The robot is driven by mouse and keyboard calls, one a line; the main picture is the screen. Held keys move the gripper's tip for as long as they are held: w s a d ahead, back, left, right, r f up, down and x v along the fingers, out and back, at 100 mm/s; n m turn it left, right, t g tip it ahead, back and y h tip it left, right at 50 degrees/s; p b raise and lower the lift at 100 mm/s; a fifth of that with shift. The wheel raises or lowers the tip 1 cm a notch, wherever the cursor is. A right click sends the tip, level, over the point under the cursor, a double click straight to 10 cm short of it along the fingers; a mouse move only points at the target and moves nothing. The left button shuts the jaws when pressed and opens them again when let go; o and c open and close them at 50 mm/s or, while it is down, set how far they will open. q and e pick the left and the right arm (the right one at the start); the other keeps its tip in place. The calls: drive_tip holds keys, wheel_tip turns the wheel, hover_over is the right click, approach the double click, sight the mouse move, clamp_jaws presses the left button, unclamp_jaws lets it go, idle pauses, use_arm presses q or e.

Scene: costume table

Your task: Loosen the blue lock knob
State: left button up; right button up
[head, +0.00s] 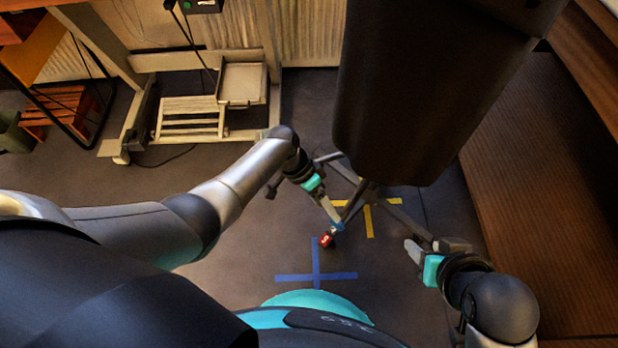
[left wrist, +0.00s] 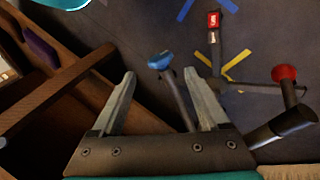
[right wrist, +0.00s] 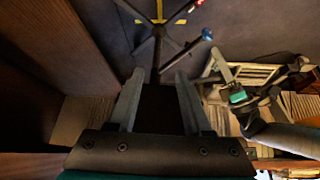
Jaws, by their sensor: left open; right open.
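The blue lock knob (head: 338,226) is on the stand under the dark hanging form (head: 415,90). In the left wrist view the blue knob (left wrist: 159,59) sits at the end of a grey rod, framed by the fingertips. My left gripper (head: 329,214) is open close to the knob; I cannot tell if it touches. The left wrist view shows its two fingers (left wrist: 160,74) spread apart. My right gripper (head: 428,246) is open and empty, to the right of the stand. In the right wrist view the blue knob (right wrist: 207,34) lies beyond its fingers (right wrist: 158,78).
A red-marked stand end (head: 326,240) is just below the blue knob. A red knob (left wrist: 285,73) is at the right in the left wrist view. Blue tape (head: 315,277) and yellow tape (head: 369,217) mark the floor. A wooden bench (head: 545,200) stands at the right.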

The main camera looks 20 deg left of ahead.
use_arm(q)
drive_tip(key=p+v, duration=0.4)
drive_tip(key=v, duration=0.4)
drive_tip(key=shift+a+r+p, duration=0.15)
drive_tip(key=shift+r+p, duration=0.2)
drive_tip(key=shift+p, duration=0.05)
use_arm(e)
wheel_tip(320, 180, down, 8)
drive_tip(key=s+d+g, duration=0.1)
drive_tip(key=s+g, duration=0.1)
drive_tip(key=shift+s+d+f+g+h, duration=0.15)
drive_tip(key=shift+s+d+g+h, duration=0.05)
drive_tip(key=shift+d+g+h, duration=0.2)
